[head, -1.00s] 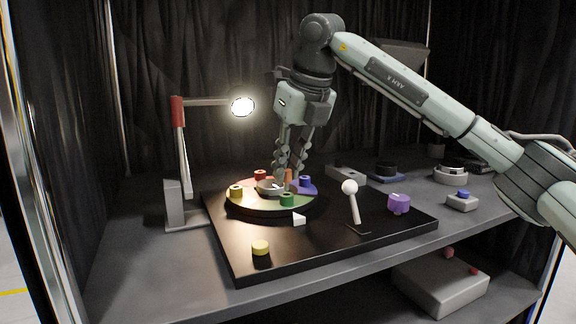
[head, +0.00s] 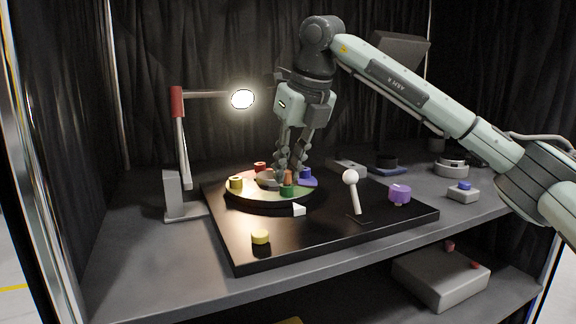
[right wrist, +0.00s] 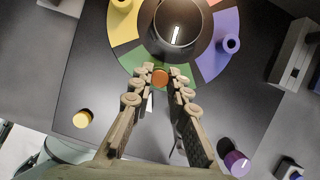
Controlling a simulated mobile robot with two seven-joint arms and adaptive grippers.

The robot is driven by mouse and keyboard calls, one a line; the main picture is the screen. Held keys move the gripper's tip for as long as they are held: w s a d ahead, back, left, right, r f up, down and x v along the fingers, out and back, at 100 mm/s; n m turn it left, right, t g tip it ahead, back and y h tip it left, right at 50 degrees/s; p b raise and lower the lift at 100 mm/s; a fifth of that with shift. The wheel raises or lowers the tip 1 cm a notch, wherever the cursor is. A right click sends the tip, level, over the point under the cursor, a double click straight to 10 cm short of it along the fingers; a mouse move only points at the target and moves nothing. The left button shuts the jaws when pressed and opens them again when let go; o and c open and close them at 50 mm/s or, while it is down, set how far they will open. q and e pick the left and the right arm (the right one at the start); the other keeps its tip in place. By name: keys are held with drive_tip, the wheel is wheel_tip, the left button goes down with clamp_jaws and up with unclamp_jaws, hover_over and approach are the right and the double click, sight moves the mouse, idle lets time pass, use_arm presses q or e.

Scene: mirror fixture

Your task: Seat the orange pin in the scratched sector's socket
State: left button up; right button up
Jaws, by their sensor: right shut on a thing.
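My right gripper (head: 287,175) is shut on the orange pin (head: 288,177), which shows upright between the fingertips. In the right wrist view the pin's round top (right wrist: 160,77) covers part of the green sector (right wrist: 132,60). In the head view the pin is directly above or touching the green socket (head: 287,190); I cannot tell which. The round disc (head: 253,201) also has a yellow socket (head: 236,183), a red one (head: 260,167) and a purple one (head: 305,173). I cannot make out scratches on any sector. My left gripper is not in view.
A lit lamp (head: 242,99) stands left of the disc. The board's front is mostly clear.

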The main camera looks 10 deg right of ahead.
drive_tip(key=shift+f, duration=0.35)
drive_tip(key=o, duration=0.9)
